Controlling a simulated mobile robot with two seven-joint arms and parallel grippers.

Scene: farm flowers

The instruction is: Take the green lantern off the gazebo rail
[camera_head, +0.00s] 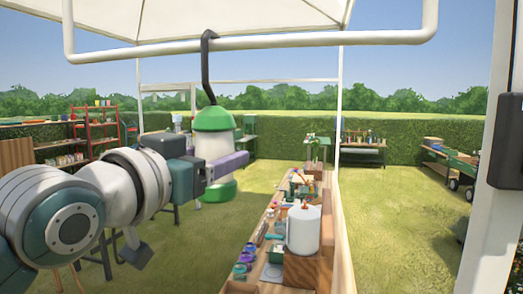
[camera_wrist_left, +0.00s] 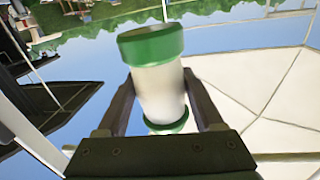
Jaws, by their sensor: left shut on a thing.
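The green lantern (camera_head: 212,147) has a green cap, a pale body and a green base. It hangs upright below the white gazebo rail (camera_head: 270,42) by a dark hook (camera_head: 205,72) that loops over the rail. My left gripper (camera_head: 226,168) is shut around the lantern's pale body, coming in from the left. In the left wrist view the lantern (camera_wrist_left: 157,90) sits between both fingers of my left gripper (camera_wrist_left: 160,105). My right gripper is not in view.
A wooden workbench (camera_head: 325,265) with a white canister (camera_head: 303,230), jars and tools stands below and right of the lantern. A white post (camera_head: 490,190) stands at right. A red shelf (camera_head: 97,130) stands at far left. Open grass lies between.

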